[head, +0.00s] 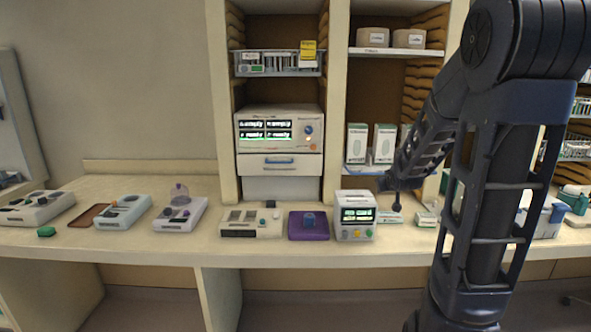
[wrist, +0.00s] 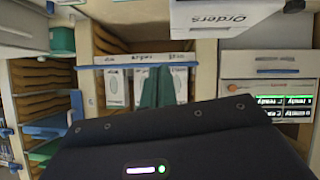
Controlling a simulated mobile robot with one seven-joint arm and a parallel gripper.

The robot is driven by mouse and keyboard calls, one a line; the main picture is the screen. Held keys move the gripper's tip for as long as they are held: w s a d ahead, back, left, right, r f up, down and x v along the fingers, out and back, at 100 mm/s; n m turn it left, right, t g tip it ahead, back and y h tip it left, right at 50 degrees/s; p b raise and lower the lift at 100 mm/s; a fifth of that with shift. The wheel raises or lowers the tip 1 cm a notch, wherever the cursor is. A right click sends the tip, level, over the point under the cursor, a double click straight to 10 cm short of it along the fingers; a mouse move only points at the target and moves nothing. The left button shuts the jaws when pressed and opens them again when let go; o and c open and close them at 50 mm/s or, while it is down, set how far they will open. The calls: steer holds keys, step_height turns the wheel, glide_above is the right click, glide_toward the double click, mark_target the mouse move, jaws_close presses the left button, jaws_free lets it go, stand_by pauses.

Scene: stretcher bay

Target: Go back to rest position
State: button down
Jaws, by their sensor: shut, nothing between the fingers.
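My arm comes down the right side of the head view, and my gripper (head: 396,200) is low over the counter, right of the white monitor box with a green-lit screen (head: 355,215). In the wrist view, the dark gripper body fills the bottom and two green fingers (wrist: 157,88) stand close together, shut with nothing held. Behind them is a shelf with white boxes (wrist: 117,88). The picture there is upside down.
The counter (head: 140,250) holds several devices, among them a purple block (head: 308,226) and a grey-white unit (head: 252,222). A cabinet with a lit display (head: 279,130) stands behind. A white box marked Orders (wrist: 225,18) shows close by in the wrist view.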

steer(key=s+a+r+g, duration=0.1)
steer(key=s+r+g, duration=0.1)
steer(key=s, duration=0.7)
steer(key=s+a+r+m+g, duration=0.1)
steer(key=s+a+r+g, duration=0.1)
steer(key=s, duration=0.8)
steer(key=s+a+r+g+y, duration=0.1)
steer(key=s+r+g, duration=0.1)
steer(key=s, duration=0.8)
steer(key=shift+s+a+g, duration=0.25)
steer(key=shift+a+g, duration=0.05)
steer(key=shift+g, duration=0.2)
